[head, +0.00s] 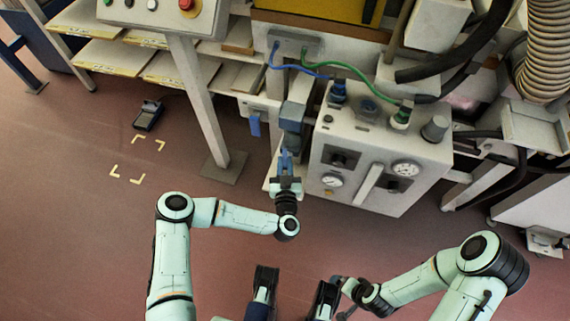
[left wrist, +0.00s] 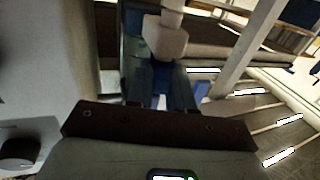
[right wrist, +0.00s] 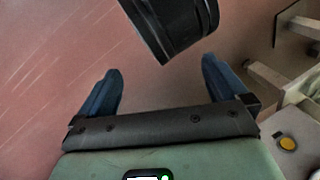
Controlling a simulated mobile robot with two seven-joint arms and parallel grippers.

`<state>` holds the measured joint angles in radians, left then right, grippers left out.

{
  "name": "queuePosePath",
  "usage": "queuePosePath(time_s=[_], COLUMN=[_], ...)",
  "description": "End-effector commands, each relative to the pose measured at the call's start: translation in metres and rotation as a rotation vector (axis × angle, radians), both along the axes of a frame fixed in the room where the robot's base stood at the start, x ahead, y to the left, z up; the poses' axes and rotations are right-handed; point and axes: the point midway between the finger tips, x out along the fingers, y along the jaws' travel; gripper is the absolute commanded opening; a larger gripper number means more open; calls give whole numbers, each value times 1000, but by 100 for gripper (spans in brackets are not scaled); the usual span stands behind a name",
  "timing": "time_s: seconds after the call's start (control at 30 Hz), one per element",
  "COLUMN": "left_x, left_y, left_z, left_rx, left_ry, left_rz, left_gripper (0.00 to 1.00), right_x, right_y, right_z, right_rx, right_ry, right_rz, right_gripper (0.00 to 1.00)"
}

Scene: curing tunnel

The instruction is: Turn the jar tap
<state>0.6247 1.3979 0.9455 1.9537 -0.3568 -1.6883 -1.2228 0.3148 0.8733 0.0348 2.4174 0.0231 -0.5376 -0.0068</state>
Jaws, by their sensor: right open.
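A dark grey housing (head: 292,116) stands at the left side of the grey gauge cabinet, and my left gripper (head: 285,160) reaches up just below it. In the left wrist view a pale block (left wrist: 165,38) on a stem lies just beyond the blue fingertips of that gripper. I cannot make out for sure whether this block is the jar tap. The left fingers stand close together with a narrow gap, and whether they touch or hold anything is unclear. My right gripper is open and empty in the right wrist view (right wrist: 160,90), away from the cabinet.
The grey cabinet (head: 377,155) has gauges and blue and green hoses. A post (head: 198,95) with a control box stands left of the housing. A small dark device (head: 148,115) lies on the floor near yellow corner marks. The red floor in front is mostly clear.

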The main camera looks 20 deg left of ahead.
Motion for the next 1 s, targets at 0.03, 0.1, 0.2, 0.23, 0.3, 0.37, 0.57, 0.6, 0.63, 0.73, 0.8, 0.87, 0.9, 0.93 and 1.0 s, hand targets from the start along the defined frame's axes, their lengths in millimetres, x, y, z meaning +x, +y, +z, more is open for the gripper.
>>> queuePosePath(time_s=[0.03, 0.1, 0.2, 0.23, 0.3, 0.37, 0.57, 0.6, 0.63, 0.73, 0.8, 0.87, 0.9, 0.93, 1.0], left_x=[0, 0, 0, 0, 0, 0, 1, 1, 1, 2, 2, 2, 3, 3, 3], left_y=[0, 0, 0, 0, -1, -2, -5, -5, -6, -7, -8, -8, -8, -9, -10], left_z=[0, 0, 0, 0, 1, 2, 6, 6, 6, 4, 3, 1, 1, 1, 1], left_rx=[0, 0, 0, 0, 1, 2, 4, 3, 4, 1, 0, 0, 0, 0, -1], left_ry=[0, 0, 0, 0, -1, 0, -2, -1, -3, -2, -2, -2, -2, -1, -2], left_rz=[0, 0, 1, 3, 9, 19, 92, 113, 130, 191, 235, 274, 299, 318, 359], left_gripper=[0, 0, 0, 0, 0, 0, 0, 0, 0, 0, 0, 0, 0, 0, 0], right_x=[0, 0, -1, -1, -5, -10, -41, -49, -54, -66, -66, -66, -66, -67, -68], right_y=[0, 0, 0, 1, 2, 5, 20, 24, 26, 31, 30, 30, 30, 30, 30], right_z=[0, 0, 1, 1, 5, 10, 38, 44, 48, 57, 58, 58, 59, 60, 63], right_rx=[0, 0, 1, 1, 6, 13, 54, 63, 70, 84, 83, 82, 83, 83, 84], right_ry=[0, 1, 2, 4, 13, 26, 109, 129, 145, 177, 179, 180, 181, 182, 186], right_rz=[0, 0, 1, 1, 5, 11, 47, 55, 61, 74, 72, 73, 73, 73, 73], right_gripper=[100, 100, 100, 100, 100, 100, 100, 100, 100, 100, 100, 100, 100, 100, 100])
